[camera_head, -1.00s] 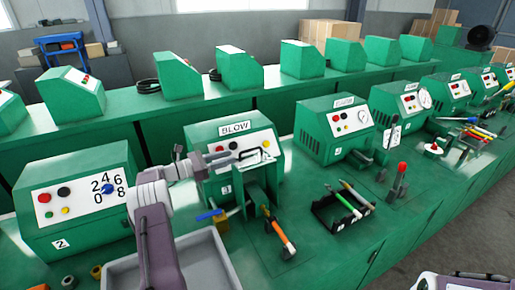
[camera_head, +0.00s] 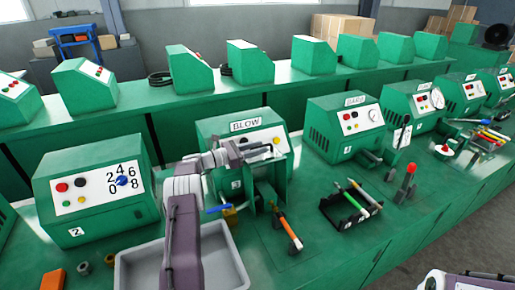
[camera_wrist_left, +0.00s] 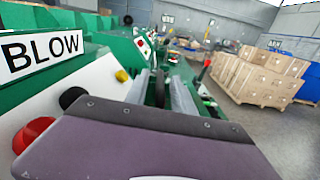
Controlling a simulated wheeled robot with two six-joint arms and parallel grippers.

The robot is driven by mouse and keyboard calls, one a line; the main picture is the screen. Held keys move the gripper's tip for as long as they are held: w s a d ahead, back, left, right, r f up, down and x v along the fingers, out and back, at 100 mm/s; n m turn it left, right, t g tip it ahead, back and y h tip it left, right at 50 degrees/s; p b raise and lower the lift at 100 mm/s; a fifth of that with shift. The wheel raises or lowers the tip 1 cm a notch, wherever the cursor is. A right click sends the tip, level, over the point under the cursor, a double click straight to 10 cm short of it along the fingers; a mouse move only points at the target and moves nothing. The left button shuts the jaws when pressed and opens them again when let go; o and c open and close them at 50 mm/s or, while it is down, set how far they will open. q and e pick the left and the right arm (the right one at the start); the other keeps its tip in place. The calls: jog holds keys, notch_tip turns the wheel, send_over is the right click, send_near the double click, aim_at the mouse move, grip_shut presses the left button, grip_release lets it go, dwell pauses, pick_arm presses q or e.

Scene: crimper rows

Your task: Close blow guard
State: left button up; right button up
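The machine labelled BLOW (camera_head: 220,128) stands mid-picture in the head view, with a sloped white button panel. A green guard frame (camera_head: 275,190) stands out from its front, its black handle mostly hidden by my left gripper (camera_head: 262,148). That gripper is at the height of the panel, at the top of the guard. In the left wrist view the BLOW label (camera_wrist_left: 42,50) is at the left. The two pale fingers (camera_wrist_left: 162,92) look apart there, with a dark upright piece between them. Contact with it is unclear. My right gripper is out of view.
A grey tray (camera_head: 130,268) lies below my left arm. An orange-handled lever (camera_head: 291,232) and a blue-handled valve (camera_head: 219,208) sit by the BLOW machine. A black tool tray (camera_head: 340,214) and a red-knobbed lever (camera_head: 411,170) are to the right.

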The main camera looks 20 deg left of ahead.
pick_arm(q)
grip_shut()
jog(key=shift+r, duration=0.2)
dwell(1.0)
